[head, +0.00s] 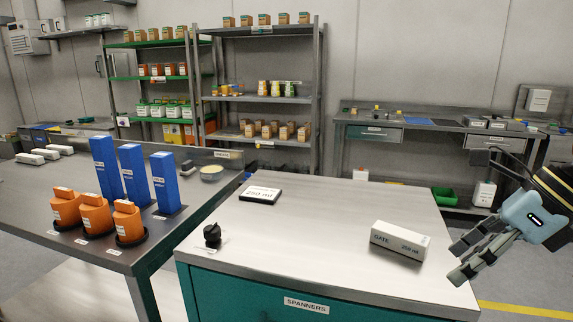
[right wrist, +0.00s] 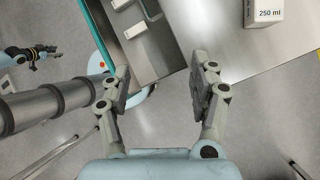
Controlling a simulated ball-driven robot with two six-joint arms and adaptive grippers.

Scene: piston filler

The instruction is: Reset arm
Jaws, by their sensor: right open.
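My right gripper (head: 464,262) is at the right of the head view, just off the right edge of the spanner bench. Its fingers are spread and hold nothing. The right wrist view shows the two fingers (right wrist: 162,75) apart, with floor and the bench edge between and beyond them. The white GATE 250 ml box (head: 400,241) lies on the bench top, left of the gripper and apart from it; it also shows in the right wrist view (right wrist: 263,13). A small arm part (right wrist: 35,54) at the wrist view's left may be my left arm; its jaws are too small to read.
The bench (head: 325,220) also bears a black-framed 250 ml sign (head: 260,195) and a black knob (head: 212,235). The left table (head: 120,258) holds blue blocks (head: 132,172) and orange containers (head: 97,214). Shelves (head: 262,97) and a workbench (head: 410,124) stand behind. Floor is open at right.

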